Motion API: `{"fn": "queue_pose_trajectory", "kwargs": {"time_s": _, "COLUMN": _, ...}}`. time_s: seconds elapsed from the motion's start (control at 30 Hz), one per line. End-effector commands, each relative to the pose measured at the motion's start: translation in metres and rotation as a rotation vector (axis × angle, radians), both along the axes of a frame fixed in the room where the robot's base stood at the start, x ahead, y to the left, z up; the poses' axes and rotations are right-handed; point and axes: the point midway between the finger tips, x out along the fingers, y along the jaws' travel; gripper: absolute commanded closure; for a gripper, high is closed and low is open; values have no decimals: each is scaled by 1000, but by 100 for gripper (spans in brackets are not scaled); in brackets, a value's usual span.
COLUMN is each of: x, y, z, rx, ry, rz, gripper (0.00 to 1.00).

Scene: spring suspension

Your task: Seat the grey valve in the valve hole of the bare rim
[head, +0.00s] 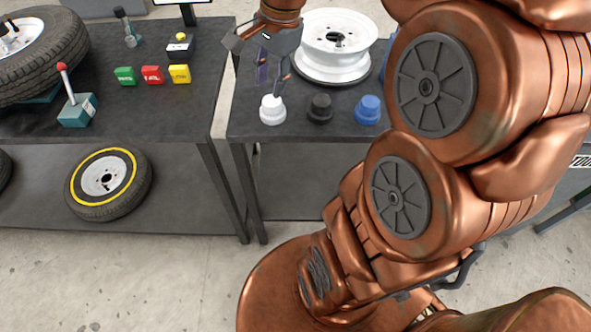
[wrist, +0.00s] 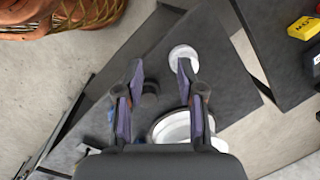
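The white bare rim (head: 338,35) lies on the right table, face up; part of it shows in the wrist view (wrist: 172,128). In front of it stand a pale white or light grey knob-like piece (head: 272,110), a dark one (head: 320,107) and a blue one (head: 367,109). None is plainly mid-grey, so I cannot tell which is the grey valve. My gripper (head: 273,78) is open and empty, pointing down just behind the pale piece. In the wrist view the pale piece (wrist: 183,56) is near the right fingertip and the dark one (wrist: 150,88) lies between the fingers. The valve hole is not discernible.
The left table holds a tyre (head: 40,55), a red-topped lever box (head: 77,107) and green (head: 125,76), red (head: 153,75) and yellow (head: 179,74) blocks. A gap separates the tables. A yellow-ringed wheel (head: 108,178) lies on the lower shelf. My arm covers the right side.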

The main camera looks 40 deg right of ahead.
Motion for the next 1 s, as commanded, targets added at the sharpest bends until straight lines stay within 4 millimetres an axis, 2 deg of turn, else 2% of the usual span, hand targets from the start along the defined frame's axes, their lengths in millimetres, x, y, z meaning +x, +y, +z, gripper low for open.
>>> {"fn": "queue_pose_trajectory", "kwargs": {"time_s": 0.03, "x": -19, "y": 20, "z": -8, "rx": -19, "ry": 13, "rz": 139, "gripper": 62}}
{"fn": "queue_pose_trajectory", "kwargs": {"time_s": 0.2, "x": -81, "y": 63, "z": -34, "rx": -65, "ry": 49, "rz": 603, "gripper": 62}}
{"fn": "queue_pose_trajectory", "kwargs": {"time_s": 0.4, "x": -151, "y": 86, "z": -66, "rx": -84, "ry": 89, "rz": 1071, "gripper": 62}}
{"fn": "queue_pose_trajectory", "kwargs": {"time_s": 0.5, "x": -174, "y": 89, "z": -77, "rx": -83, "ry": 103, "rz": 1225, "gripper": 62}}
{"fn": "queue_pose_trajectory", "kwargs": {"time_s": 0.67, "x": -193, "y": 89, "z": -86, "rx": -76, "ry": 115, "rz": 1350, "gripper": 62}}
{"fn": "queue_pose_trajectory", "kwargs": {"time_s": 1.0, "x": -195, "y": 90, "z": -85, "rx": -74, "ry": 115, "rz": 1366, "gripper": 62}}
